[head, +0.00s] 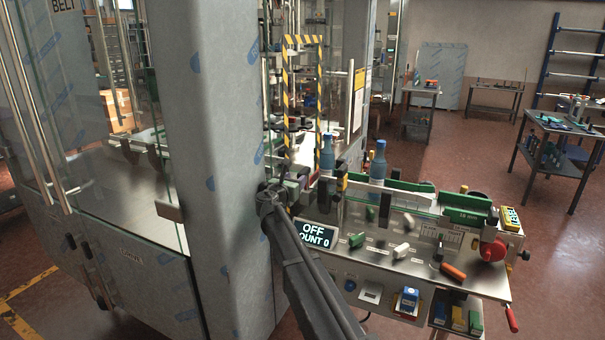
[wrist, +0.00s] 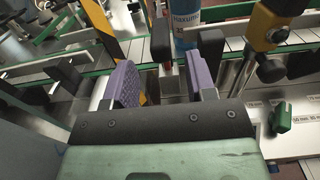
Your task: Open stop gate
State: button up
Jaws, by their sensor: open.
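My gripper (wrist: 167,72) is open in the wrist view, with its two purple-padded fingers apart. Between and just beyond them are a dark upright block (wrist: 161,36) and a small metal block. They look like part of the stop gate at the conveyor rail, but I cannot tell for certain, nor whether a finger touches them. A blue bottle (wrist: 187,18) stands just behind. In the head view my gripper (head: 293,184) is at the conveyor by the striped machine opening, beside a blue bottle (head: 326,156). The gate itself is hard to make out there.
Another blue bottle (head: 378,163) stands farther right on the conveyor. A display (head: 315,234) reads OFF, COUNT 0. A yellow-and-black post (wrist: 262,40) stands close right of my fingers. Green guide rails, a red knob (head: 493,250) and loose handles crowd the bench. The glass-walled machine is at left.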

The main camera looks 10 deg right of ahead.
aim_at(299, 175)
jog(key=x, duration=0.7)
jog(key=shift+w+d, duration=0.1)
jog(key=shift+w, duration=0.05)
grip_shut()
